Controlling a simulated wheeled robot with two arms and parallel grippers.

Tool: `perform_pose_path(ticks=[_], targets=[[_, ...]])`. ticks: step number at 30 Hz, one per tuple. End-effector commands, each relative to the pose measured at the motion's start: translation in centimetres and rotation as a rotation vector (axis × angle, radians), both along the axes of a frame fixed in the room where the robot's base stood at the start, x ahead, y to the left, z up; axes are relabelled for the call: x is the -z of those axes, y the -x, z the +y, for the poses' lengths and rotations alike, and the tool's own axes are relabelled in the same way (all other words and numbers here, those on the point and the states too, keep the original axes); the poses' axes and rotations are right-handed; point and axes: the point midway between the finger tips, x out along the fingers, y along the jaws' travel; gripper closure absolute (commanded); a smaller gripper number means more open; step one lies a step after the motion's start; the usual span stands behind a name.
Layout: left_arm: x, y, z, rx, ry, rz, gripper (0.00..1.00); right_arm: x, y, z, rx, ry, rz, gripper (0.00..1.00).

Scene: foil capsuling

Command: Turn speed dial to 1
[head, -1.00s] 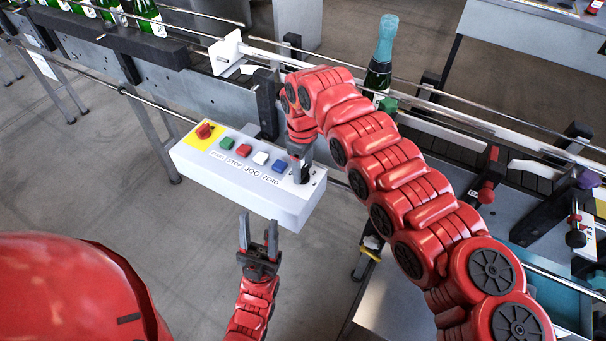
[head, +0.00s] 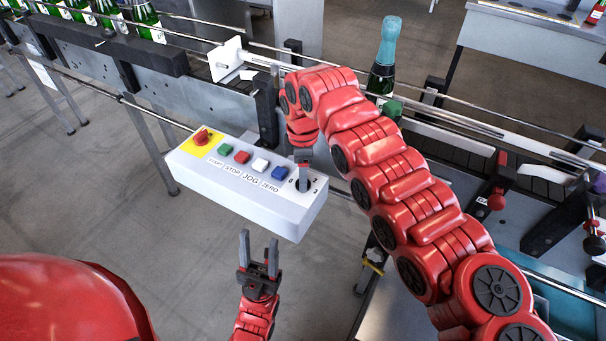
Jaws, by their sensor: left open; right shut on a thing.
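The speed dial (head: 303,185) is a dark round knob at the right end of the light control box (head: 240,204). Numbers are printed around it, with 0 at its left and 2 and 3 at its right; the 1 mark is hidden behind my gripper. My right gripper (head: 303,181) points down at the dial from above and is shut on it. Its fingers hide most of the knob, so the dial's pointer cannot be made out. My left gripper (head: 259,246) is open and empty, in front of the box and apart from it.
A red emergency stop (head: 201,137) on yellow and several coloured buttons line the box left of the dial. Behind it runs a conveyor with rails, bearing a foil-topped bottle (head: 385,56). Open floor lies at the left front.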

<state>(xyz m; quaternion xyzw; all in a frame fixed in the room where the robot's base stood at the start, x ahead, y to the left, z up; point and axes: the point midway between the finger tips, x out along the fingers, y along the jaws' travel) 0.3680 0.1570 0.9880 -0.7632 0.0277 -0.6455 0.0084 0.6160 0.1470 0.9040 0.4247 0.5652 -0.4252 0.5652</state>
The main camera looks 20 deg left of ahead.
Motion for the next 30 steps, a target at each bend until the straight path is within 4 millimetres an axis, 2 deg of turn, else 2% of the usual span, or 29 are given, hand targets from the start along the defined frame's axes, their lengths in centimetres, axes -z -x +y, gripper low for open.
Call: perform_pose_path(ticks=[9,10,15,25,30], targets=[[0.0,0.0,0.0,0.000,0.000,0.000,0.50,0.1,0.1,0.0,-0.001,0.001,0.002,0.96],[0.0,0.0,0.0,0.000,0.000,0.000,0.50,0.1,0.1,0.0,-0.001,0.001,0.002,0.38],[0.0,0.0,0.0,0.000,0.000,0.000,0.50,0.0,0.0,0.0,0.000,0.000,0.001,0.10],[0.1,0.0,0.0,0.000,0.000,0.000,0.50,-0.2,0.0,0.0,0.000,0.000,-0.001,0.10],[0.5,0.0,0.0,0.000,0.000,0.000,0.50,-2.4,-0.1,0.1,-0.001,-0.002,-0.005,0.10]])
